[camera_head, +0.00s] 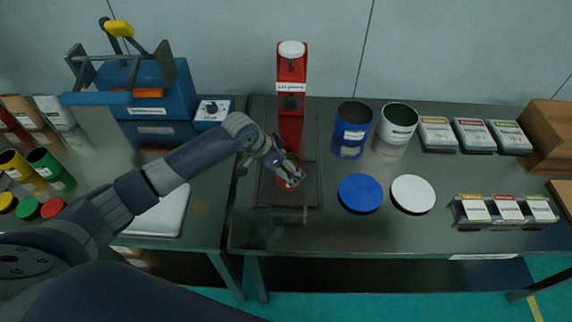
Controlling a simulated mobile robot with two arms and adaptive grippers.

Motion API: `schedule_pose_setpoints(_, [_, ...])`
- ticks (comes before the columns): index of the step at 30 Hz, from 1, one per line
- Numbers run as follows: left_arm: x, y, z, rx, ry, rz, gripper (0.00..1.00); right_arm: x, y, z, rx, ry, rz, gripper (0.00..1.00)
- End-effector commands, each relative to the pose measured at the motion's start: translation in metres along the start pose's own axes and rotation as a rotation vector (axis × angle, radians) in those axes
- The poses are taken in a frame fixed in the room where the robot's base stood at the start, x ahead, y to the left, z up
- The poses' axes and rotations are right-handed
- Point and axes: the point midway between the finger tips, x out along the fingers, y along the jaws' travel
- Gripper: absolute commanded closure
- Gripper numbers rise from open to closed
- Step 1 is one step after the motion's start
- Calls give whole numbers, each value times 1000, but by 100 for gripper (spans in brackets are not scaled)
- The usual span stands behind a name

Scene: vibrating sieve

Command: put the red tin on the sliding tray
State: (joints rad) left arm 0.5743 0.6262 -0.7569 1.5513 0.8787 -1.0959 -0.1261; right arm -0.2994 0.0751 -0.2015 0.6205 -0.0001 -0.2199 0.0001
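My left gripper (290,178) reaches in from the left over the sliding tray. It appears closed around the red tin (291,184), and its fingers hide much of the tin. The tin is over the dark sliding tray (308,196), in front of the red machine; I cannot tell whether it touches the tray. The tray has a bar handle at its front. My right gripper is not in view.
A red machine (291,75) stands behind the tray. To its right are a blue can (352,130), a white can (397,123), a blue lid (360,193) and a white lid (412,194). Labelled boxes sit further right. A blue machine (150,95) stands left.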

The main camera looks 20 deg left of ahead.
Motion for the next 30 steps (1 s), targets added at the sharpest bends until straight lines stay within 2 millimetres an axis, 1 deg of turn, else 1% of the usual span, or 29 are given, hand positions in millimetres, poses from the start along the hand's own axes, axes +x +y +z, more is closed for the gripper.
schedule_pose_setpoints(7, [-1, 0, 0, 0, 0, 0, 22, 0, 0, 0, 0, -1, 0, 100])
schedule_pose_setpoints(11, [-8, -1, -1, 0, 1, -1, 22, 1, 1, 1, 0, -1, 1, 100])
schedule_pose_setpoints(14, [-21, -1, -1, 1, 1, -1, 22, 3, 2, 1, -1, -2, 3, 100])
schedule_pose_setpoints(24, [-91, -1, 0, 2, 1, -3, 22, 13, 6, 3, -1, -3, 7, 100])
schedule_pose_setpoints(27, [-106, -1, -1, 0, 1, -2, 22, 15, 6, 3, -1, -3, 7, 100])
schedule_pose_setpoints(30, [-116, -1, -1, 0, 1, -1, 22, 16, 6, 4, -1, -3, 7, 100])
